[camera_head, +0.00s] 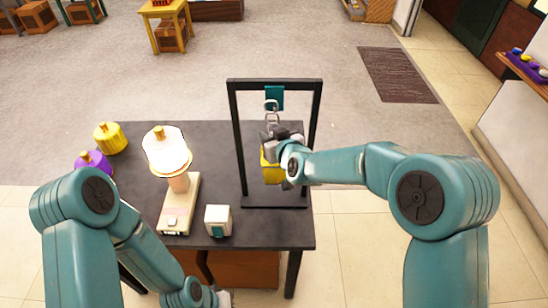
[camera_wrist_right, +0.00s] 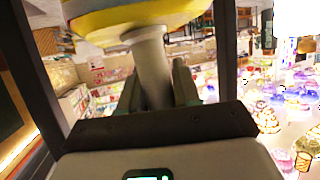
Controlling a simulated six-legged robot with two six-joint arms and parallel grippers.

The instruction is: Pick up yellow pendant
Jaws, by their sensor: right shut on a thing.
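My right gripper (camera_head: 284,146) is shut on the yellow pendant (camera_head: 270,170) inside a black upright frame (camera_head: 236,140). In the right wrist view, the fingers (camera_wrist_right: 157,88) close around the pale stem of the yellow pendant (camera_wrist_right: 135,22). Its yellow shade fills the top of that view. Metal links (camera_head: 271,108) hang from a teal block on the frame's top bar, just above the gripper. The gripper hides the pendant's top, so I cannot tell if it touches the links. My left gripper (camera_head: 222,298) shows only partly at the bottom edge; its jaws are unclear.
The dark table (camera_head: 140,190) also bears another yellow piece (camera_head: 110,138), a purple piece (camera_head: 93,162), a bright white lamp shade (camera_head: 166,150) above a beige base (camera_head: 180,208), and a small white box (camera_head: 218,220). The frame's posts stand close around my right gripper.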

